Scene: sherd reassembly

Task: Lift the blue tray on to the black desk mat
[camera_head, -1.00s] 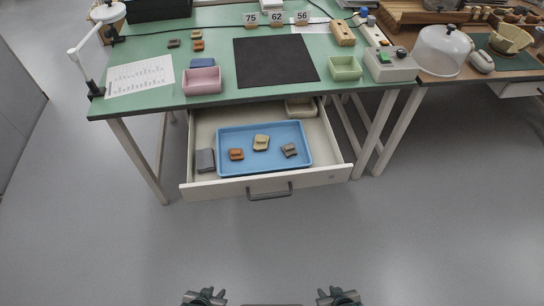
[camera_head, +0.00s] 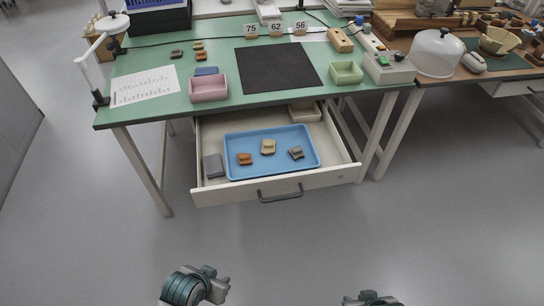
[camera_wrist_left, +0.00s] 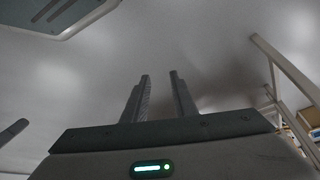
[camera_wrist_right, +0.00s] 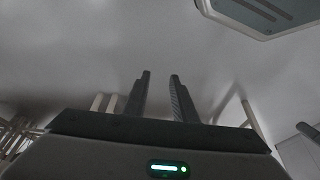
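The blue tray (camera_head: 272,172) lies in the open drawer under the green table, with an orange sherd (camera_head: 244,159), a yellow sherd (camera_head: 268,147) and a grey-brown sherd (camera_head: 296,153) in it. The black desk mat (camera_head: 278,67) lies bare on the table top above the drawer. My left gripper (camera_head: 222,285) is low in the head view, well short of the drawer; the left wrist view shows its two fingers (camera_wrist_left: 159,97) apart and empty. My right gripper (camera_head: 372,298) is at the bottom edge; its fingers (camera_wrist_right: 160,97) are also apart and empty in the right wrist view.
The open drawer (camera_head: 278,190) also holds a grey block (camera_head: 213,166) and a beige box (camera_head: 305,112). A pink bin (camera_head: 209,88) and a green bin (camera_head: 346,73) flank the mat. The floor before the drawer is clear.

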